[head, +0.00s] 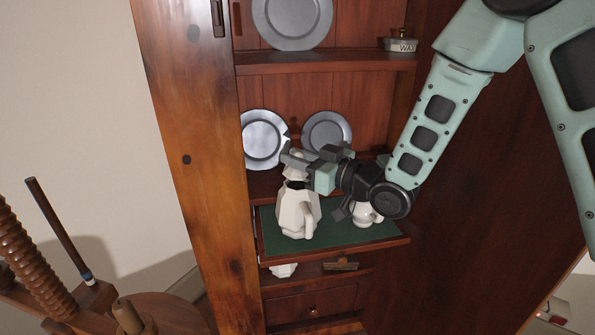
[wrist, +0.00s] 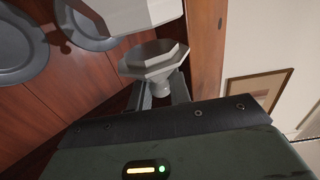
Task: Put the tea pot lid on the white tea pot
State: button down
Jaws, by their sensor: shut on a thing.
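The white tea pot (head: 298,213) is faceted and stands upright on a green-topped pull-out shelf, with a dark opening at its top. My gripper (head: 303,159) is just above the pot's top. In the wrist view my gripper (wrist: 159,90) is shut on the stem or knob of the pale, eight-sided tea pot lid (wrist: 154,60). The lid's wide face points away from the fingers. A white faceted surface (wrist: 135,12), likely the pot, shows just beyond the lid.
The green-topped shelf (head: 338,237) also holds a small white vessel (head: 366,214), partly behind my wrist. Pewter plates (head: 263,139) lean against the back. A cabinet side panel (head: 190,160) stands close on the left.

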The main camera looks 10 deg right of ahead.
jog(key=shift+f, duration=1.3)
jog(key=shift+f+b, duration=0.15)
jog(key=shift+b, duration=0.15)
jog(key=c, duration=1.3)
grip_release()
jog(key=shift+s+d, duration=0.15)
jog(key=shift+d, duration=0.05)
jog(key=v, duration=0.7)
